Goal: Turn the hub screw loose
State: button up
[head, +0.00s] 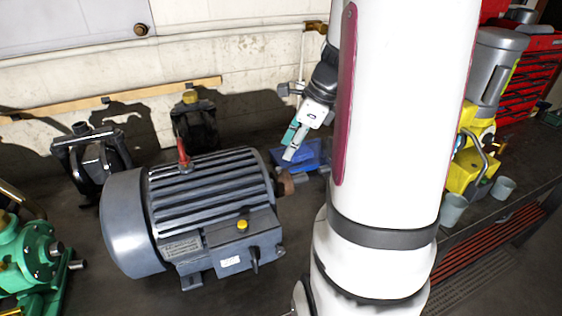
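A grey ribbed motor (210,205) stands on the dark bench in the head view, left of centre. A copper-brown hub (287,183) sits on its shaft at the right end. The hub screw is too small to make out, or is hidden. My gripper (290,146) points down and left, just above and behind the hub, in front of a blue object (312,155). Its teal and grey fingers overlap in this view, so I cannot tell whether they are open or shut. I see no clear contact with the hub.
Yellow equipment (470,160) and grey cups (453,208) are at the right. My white arm blocks the centre right.

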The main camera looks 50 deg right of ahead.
aim_at(279, 169)
jog(key=x, duration=0.6)
jog(key=shift+f, duration=0.25)
grip_shut()
